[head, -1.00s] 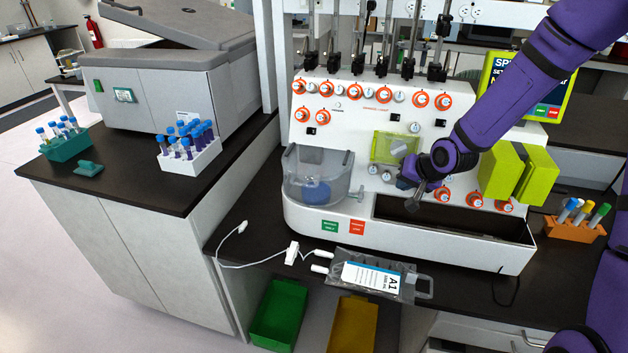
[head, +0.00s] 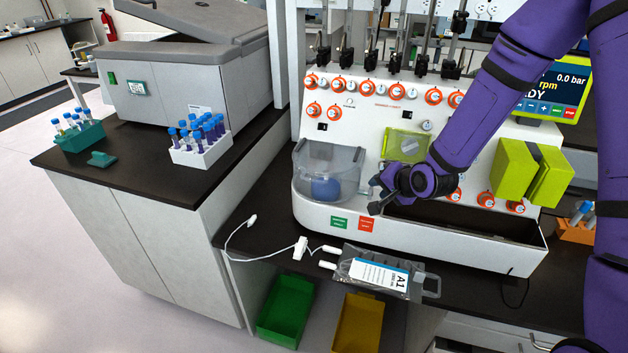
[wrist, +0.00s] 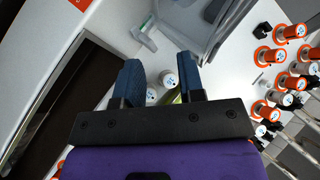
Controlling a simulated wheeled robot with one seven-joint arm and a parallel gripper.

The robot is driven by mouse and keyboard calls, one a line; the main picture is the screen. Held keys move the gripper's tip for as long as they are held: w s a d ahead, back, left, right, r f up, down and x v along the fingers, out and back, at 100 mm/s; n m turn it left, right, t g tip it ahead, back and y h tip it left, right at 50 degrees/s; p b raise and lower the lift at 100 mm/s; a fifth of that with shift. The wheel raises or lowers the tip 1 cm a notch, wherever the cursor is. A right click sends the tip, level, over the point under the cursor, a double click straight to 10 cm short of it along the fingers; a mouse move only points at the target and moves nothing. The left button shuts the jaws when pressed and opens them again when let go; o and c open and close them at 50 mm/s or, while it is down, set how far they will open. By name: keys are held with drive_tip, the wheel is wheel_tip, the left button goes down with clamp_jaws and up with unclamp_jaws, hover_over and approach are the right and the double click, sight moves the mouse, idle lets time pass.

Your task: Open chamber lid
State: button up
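The chamber (head: 322,185) is a clear rounded bowl at the left front of the white cell processor (head: 345,122), with a blue round part inside. Its transparent lid (head: 328,158) appears closed in the head view. My gripper (head: 373,196) is just right of the chamber, in front of the machine's face. In the wrist view my gripper (wrist: 160,78) has its two blue fingers spread apart, with nothing held between them. Clear chamber parts (wrist: 148,38) show beyond the fingertips. I cannot tell whether a finger touches the chamber.
A green button (head: 339,222) and a red button (head: 366,224) sit below the chamber. A labelled bag (head: 385,275) with tubing lies on the bench in front. Orange-ringed knobs (head: 397,91) line the panel. A yellow-green block (head: 515,170) stands to the right.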

drive_tip(key=s+a+m+t+y, duration=0.1)
drive_tip(key=s+a+m+t, duration=0.25)
drive_tip(key=a, duration=0.45)
drive_tip(key=m+t+y, duration=0.2)
drive_tip(key=m, duration=0.2)
approach(313, 181)
drive_tip(key=x, duration=1)
drive_tip(key=shift+w+f, duration=0.1)
drive_tip(key=shift+w, duration=0.15)
clamp_jaws()
